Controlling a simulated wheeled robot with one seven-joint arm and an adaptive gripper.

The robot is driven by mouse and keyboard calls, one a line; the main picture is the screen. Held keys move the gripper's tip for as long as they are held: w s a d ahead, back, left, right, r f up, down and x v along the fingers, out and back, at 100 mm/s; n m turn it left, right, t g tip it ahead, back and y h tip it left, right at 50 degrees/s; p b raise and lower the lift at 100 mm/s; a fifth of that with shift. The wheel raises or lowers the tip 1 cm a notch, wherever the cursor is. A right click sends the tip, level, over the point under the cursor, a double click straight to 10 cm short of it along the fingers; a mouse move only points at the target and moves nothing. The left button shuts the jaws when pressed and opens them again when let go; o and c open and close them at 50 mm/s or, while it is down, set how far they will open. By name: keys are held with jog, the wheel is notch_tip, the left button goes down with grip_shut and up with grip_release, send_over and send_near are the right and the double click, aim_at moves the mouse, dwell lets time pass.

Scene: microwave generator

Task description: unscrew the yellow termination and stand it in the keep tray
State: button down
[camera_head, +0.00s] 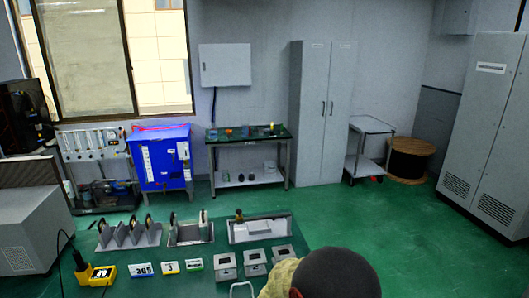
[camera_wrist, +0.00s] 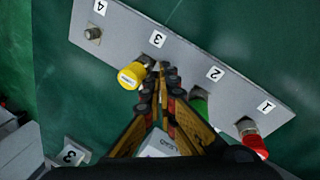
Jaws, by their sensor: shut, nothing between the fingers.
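The yellow termination (camera_wrist: 131,76) sits at the port marked 3 on a grey panel (camera_wrist: 180,62) in the wrist view, its axis pointing down and left. My gripper (camera_wrist: 160,70) is shut and empty, its fingertips just right of the yellow termination, close to the panel. A green termination (camera_wrist: 200,105) at port 2 is partly hidden by my gripper. A red termination (camera_wrist: 252,139) is at port 1. Port 4 shows a bare metal connector (camera_wrist: 93,33). I cannot tell which tray in the head view is the keep tray.
In the head view, grey slotted holders (camera_head: 140,239) and (camera_head: 190,234) stand on the green work surface, with several small grey boxes (camera_head: 255,262) near them. A yellow meter (camera_head: 101,275) lies at the left.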

jog(key=shift+d, duration=0.35)
dwell(0.4)
jog(key=shift+s+d+f+b, duration=0.2)
jog(key=shift+s+b, duration=0.15)
jog(key=shift+b, duration=0.15)
jog(key=shift+s+d, duration=0.2)
jog(key=shift+s, duration=0.05)
jog(key=shift+d+r+b, duration=0.1)
jog(key=shift+d+b, duration=0.1)
jog(key=shift+b, duration=0.3)
jog(key=shift+r, duration=0.15)
jog(key=shift+a, duration=0.1)
jog(key=shift+s, duration=0.3)
jog(key=shift+r+p, duration=1.9)
jog(key=shift+r, duration=1.05)
jog(key=shift+r, duration=0.1)
